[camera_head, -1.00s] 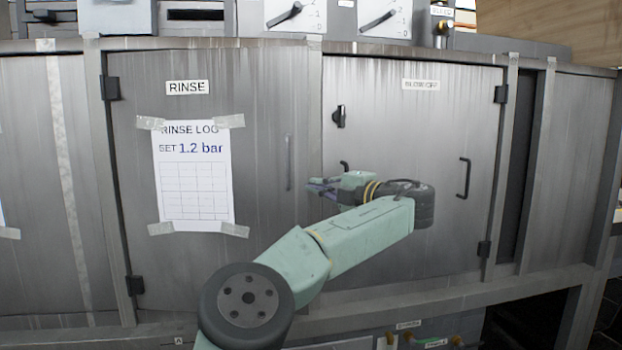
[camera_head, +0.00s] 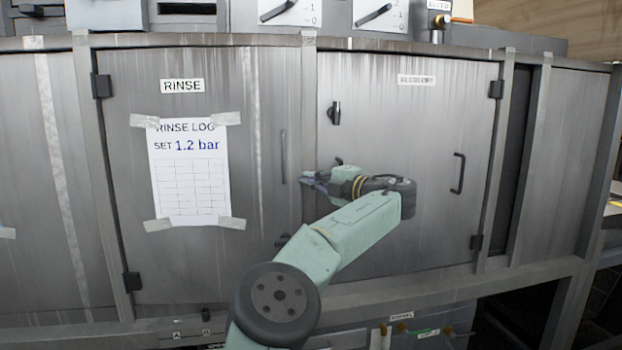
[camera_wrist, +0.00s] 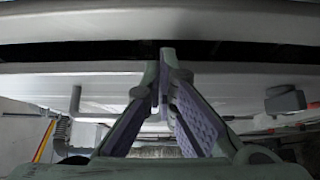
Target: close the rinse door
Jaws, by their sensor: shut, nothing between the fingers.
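The rinse door (camera_head: 255,100) is the grey metal door on the left in the head view, with a RINSE label and a taped log sheet. It looks almost flush with its frame; whether it is fully closed I cannot tell. Its slim vertical handle (camera_head: 284,157) is near its right edge, with a dark latch (camera_head: 281,241) below. My gripper (camera_head: 308,180) is shut and empty, its tips pointing left at the door's right edge, beside the post. Contact is unclear. In the wrist view, the shut fingertips (camera_wrist: 165,55) reach towards a long dark gap between metal surfaces.
The neighbouring door (camera_head: 420,130) on the right looks closed behind my arm, with a dark handle (camera_head: 458,173) and latch (camera_head: 335,113). A post (camera_head: 309,100) stands between the doors. Switch boxes (camera_head: 290,12) sit above. A lower ledge (camera_head: 450,288) runs below.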

